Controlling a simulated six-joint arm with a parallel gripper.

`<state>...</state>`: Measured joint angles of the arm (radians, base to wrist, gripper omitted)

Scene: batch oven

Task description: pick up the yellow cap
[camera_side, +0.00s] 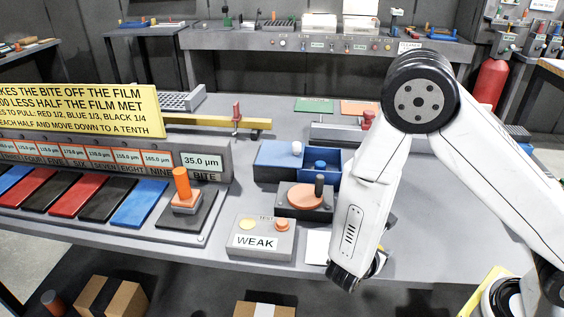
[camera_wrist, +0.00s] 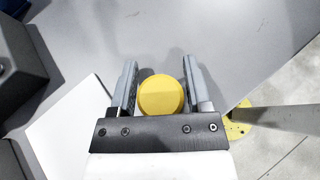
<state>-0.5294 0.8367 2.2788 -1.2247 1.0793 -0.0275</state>
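The yellow cap (camera_wrist: 160,95) shows as a round disc in the wrist view, between the two fingers of my gripper (camera_wrist: 159,66). The fingers are apart. A gap shows between the left finger and the cap; the right finger is very close to the cap, and I cannot tell whether it touches. The cap's lower edge meets the dark gripper body in the picture. In the side view my gripper (camera_side: 357,277) points down at the table's front edge, and my arm mostly hides the cap there.
A white sheet (camera_wrist: 75,130) lies left of my gripper, beside a dark box (camera_wrist: 20,60). In the side view a box labelled WEAK (camera_side: 262,241), a turntable-like unit with an orange disc (camera_side: 304,197) and a blue bin (camera_side: 285,160) stand left of my arm. The table's edge is close.

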